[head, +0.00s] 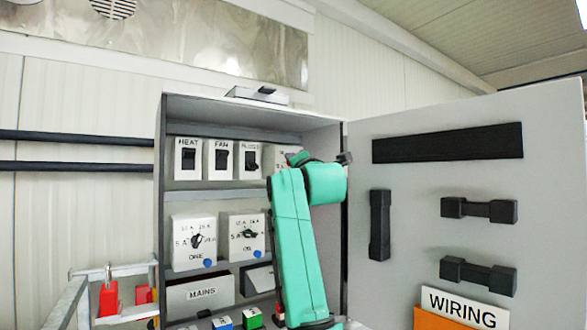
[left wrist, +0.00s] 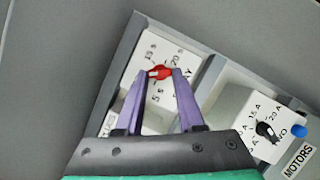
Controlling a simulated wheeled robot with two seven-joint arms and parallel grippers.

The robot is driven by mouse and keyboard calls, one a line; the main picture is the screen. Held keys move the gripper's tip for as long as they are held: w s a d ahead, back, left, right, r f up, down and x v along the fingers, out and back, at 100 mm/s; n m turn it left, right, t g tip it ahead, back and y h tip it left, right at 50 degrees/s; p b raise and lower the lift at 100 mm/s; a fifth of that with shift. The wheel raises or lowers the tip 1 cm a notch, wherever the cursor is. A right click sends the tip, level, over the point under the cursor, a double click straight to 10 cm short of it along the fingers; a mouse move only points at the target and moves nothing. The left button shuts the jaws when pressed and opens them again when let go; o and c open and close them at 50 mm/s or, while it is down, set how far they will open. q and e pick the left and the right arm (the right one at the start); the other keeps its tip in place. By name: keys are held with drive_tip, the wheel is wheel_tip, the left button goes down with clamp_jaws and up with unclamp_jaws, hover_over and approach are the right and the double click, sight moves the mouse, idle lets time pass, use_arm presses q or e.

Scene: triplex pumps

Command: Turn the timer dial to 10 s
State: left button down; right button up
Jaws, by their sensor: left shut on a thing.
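The timer dial (left wrist: 159,72) is a red knob on a white plate (left wrist: 152,122) in the left wrist view. Labels 15 s, 20 s and 5 s show around it; I cannot make out a 10 s label. The knob's pale mark faces left, on the side between 5 s and 15 s. My left gripper (left wrist: 161,73) has its two purple fingers closed on the knob from either side. In the head view my teal left arm covers most of the timer's white box (head: 283,153), and the fingertips are hidden. My right gripper is in neither view.
A MOTORS dial (left wrist: 268,131) sits beside the gripper.

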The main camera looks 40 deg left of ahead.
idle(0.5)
use_arm(q)
drive_tip(key=c, duration=0.5)
unclamp_jaws()
drive_tip(key=shift+d, duration=0.1)
drive_tip(key=b+v, duration=0.6)
drive_tip(key=v, duration=0.8)
drive_tip(key=shift+s+d, duration=0.1)
drive_tip(key=shift+s, duration=0.2)
